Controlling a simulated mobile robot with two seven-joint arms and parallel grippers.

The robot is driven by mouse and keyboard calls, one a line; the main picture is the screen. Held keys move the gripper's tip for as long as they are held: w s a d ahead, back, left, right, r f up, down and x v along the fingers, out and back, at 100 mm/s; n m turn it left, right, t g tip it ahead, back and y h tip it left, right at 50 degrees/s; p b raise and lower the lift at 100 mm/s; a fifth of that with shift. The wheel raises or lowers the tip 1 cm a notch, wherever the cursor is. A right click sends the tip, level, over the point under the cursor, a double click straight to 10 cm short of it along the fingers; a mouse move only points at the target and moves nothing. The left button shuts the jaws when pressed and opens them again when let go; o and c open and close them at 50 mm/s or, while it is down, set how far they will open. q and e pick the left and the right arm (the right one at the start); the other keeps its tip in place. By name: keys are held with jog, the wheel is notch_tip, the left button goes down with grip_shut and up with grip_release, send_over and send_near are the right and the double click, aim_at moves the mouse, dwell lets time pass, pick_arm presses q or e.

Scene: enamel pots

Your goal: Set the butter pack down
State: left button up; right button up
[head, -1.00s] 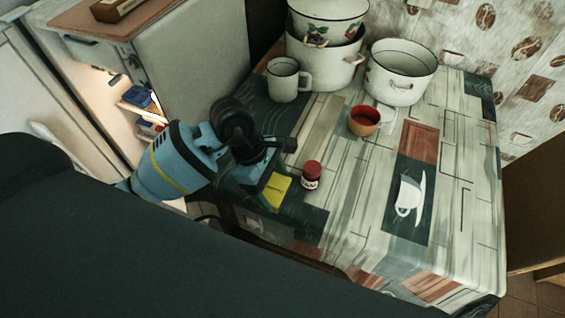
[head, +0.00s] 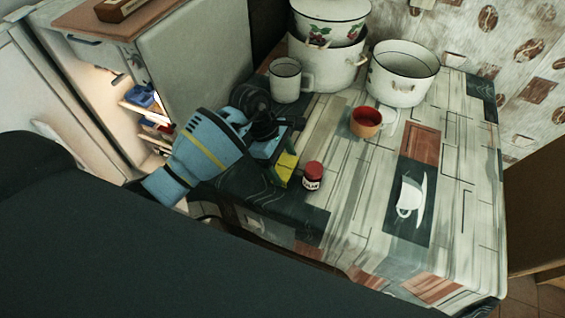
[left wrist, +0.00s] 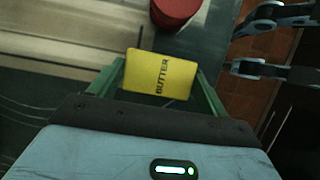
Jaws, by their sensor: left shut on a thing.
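The butter pack (head: 287,169) is a yellow block at the near left part of the table, left of a red-lidded jar (head: 313,174). My left gripper (head: 278,165) is shut on it. In the left wrist view the pack (left wrist: 159,75), lettered BUTTER, sits between the two green fingers of my left gripper (left wrist: 157,89). The pack looks tilted in the head view. Its underside is hidden, and I cannot tell whether it touches the table (head: 345,225). The red lid (left wrist: 175,10) shows just beyond the pack in the left wrist view.
An orange cup (head: 366,122), a white mug (head: 286,82) and white enamel pots (head: 402,75) stand farther back. The table's right and near parts are clear. A refrigerator (head: 60,95) stands open at the left.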

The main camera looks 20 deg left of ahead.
pick_arm(q)
jog(key=shift+f, duration=0.65)
jog(key=o, duration=1.1)
jog(key=v, duration=1.2)
jog(key=shift+r, duration=0.25)
